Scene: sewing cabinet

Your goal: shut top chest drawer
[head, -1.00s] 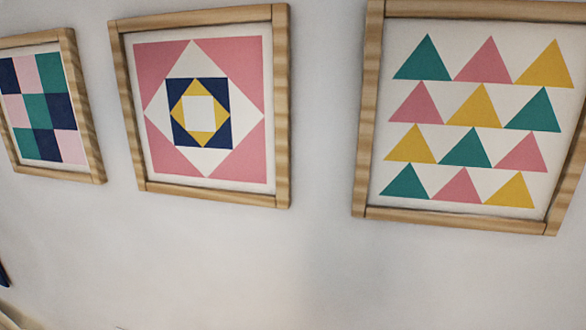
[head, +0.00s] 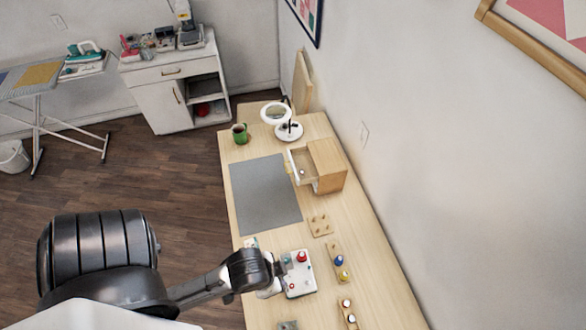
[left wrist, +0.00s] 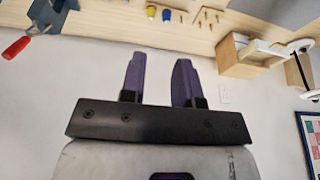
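A small light-wood chest (head: 329,168) stands on the long table against the wall in the head view. Its drawer (head: 304,165) is pulled out towards the left, with a pale front and a small item that I cannot identify inside. The chest also shows upside down at the upper right of the left wrist view (left wrist: 243,66). My left gripper (left wrist: 160,65) has two purple fingers set apart with nothing between them. In the head view my left arm reaches over the near part of the table, well short of the chest; its fingers are not clear there. My right gripper is not in view.
A grey mat (head: 264,195) lies left of the chest. A green mug (head: 240,133) and a white ring lamp (head: 288,130) stand beyond it. A pegged board (head: 320,226), spool racks (head: 340,262) and a white tray (head: 300,275) with red items lie nearer.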

